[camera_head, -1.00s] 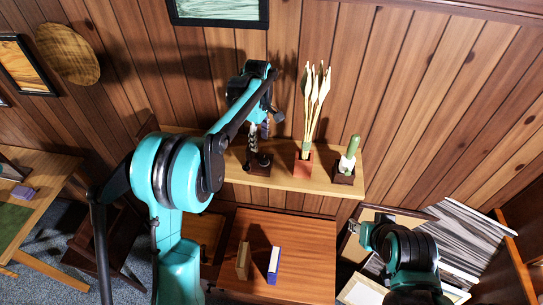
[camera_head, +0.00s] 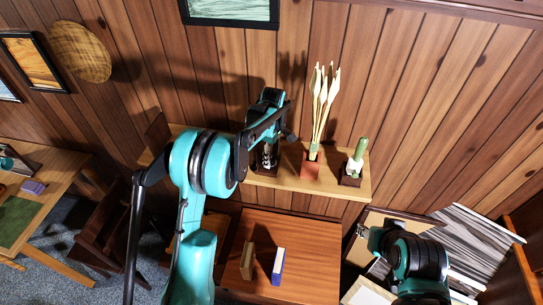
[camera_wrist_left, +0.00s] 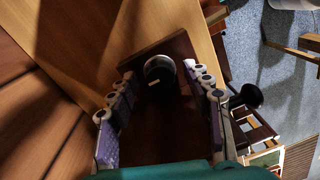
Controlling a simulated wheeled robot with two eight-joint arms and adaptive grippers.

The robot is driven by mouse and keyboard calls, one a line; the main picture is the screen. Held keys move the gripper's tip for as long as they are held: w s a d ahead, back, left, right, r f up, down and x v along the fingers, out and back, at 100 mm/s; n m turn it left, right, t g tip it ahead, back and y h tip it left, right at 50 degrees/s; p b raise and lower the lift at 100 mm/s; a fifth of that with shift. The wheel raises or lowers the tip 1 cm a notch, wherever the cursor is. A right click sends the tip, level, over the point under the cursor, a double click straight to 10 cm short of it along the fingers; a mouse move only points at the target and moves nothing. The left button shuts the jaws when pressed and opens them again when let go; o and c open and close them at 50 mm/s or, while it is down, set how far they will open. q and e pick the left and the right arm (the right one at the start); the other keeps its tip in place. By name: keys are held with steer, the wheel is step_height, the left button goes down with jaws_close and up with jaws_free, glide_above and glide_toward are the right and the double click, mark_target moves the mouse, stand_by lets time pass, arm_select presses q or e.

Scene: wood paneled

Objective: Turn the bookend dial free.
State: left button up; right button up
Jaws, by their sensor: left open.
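The bookend dial (camera_wrist_left: 160,74) is a black round knob with a short white mark. It sits on a dark brown bookend block (camera_wrist_left: 185,55) in the left wrist view. My left gripper (camera_wrist_left: 163,92) is open, its two purple-padded fingers on either side of the dial, with gaps showing. In the head view my left gripper (camera_head: 267,157) is low over the wall shelf (camera_head: 290,184) and hides most of the bookend. My right gripper (camera_head: 362,232) is at lower right; its fingers are too small to judge.
A red pot with pale arrow-like stems (camera_head: 312,165) and a potted cactus (camera_head: 352,172) stand on the shelf to the right. Below is a reddish cabinet top (camera_head: 310,255) with two books. Papers (camera_head: 465,245) lie at right.

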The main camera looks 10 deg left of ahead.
arm_select(q)
steer(key=shift+c, duration=0.3)
jaws_close()
steer(key=m+b, duration=0.2)
steer(key=m, duration=0.2)
steer(key=shift+f+b, duration=0.1)
steer(key=shift+b, duration=0.2)
steer(key=m+b, duration=0.1)
steer(key=m, duration=0.3)
steer(key=shift+m+b, duration=0.3)
steer(key=shift+b, duration=0.1)
steer(key=m+b, duration=0.1)
steer(key=m, duration=0.3)
steer(key=m+b, duration=0.1)
steer(key=m, duration=0.4)
steer(key=shift+t, duration=0.4)
steer(key=shift+s+m, duration=0.1)
steer(key=shift+m, duration=0.2)
